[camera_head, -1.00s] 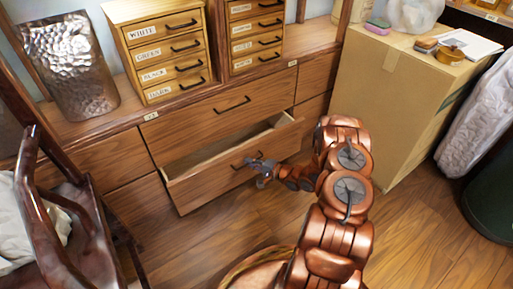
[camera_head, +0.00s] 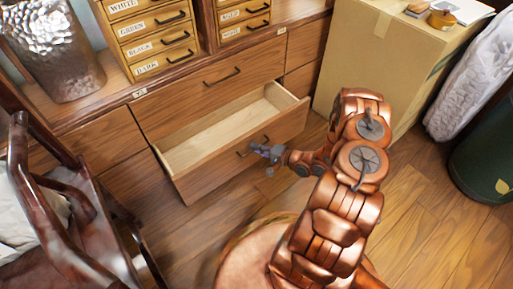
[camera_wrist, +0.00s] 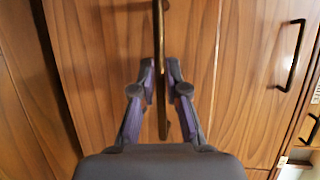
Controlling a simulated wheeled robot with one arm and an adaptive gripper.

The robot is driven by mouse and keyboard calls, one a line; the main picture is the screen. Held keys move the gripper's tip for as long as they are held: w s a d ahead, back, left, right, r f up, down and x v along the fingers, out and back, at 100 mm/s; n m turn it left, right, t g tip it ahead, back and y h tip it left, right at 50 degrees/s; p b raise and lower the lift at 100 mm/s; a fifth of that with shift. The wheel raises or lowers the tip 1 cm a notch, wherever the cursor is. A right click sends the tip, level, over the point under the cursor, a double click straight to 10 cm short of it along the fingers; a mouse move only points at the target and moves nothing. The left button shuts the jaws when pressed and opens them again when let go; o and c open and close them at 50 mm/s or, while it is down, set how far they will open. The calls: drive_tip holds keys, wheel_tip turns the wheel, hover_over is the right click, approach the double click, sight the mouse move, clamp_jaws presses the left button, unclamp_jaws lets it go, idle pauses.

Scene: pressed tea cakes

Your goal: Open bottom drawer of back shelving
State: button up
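The bottom drawer (camera_head: 205,178) of the back shelving is pulled out, and its pale inside (camera_head: 222,128) looks empty. Its dark curved handle (camera_head: 247,149) is on the drawer front. My gripper (camera_head: 268,153) is at this handle. In the wrist view the handle (camera_wrist: 158,30) runs between the two fingertips of my gripper (camera_wrist: 160,70), which close in on it from both sides.
A dark wooden chair (camera_head: 28,190) stands at the left, near the open drawer. A large cardboard box (camera_head: 365,60) stands at the right of the shelving. Labelled small drawers (camera_head: 155,45) stand on top. Wooden floor (camera_head: 425,230) is clear at the right.

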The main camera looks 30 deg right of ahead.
drive_tip(key=shift+o, duration=0.3)
drive_tip(key=v, duration=1.2)
idle(0.6)
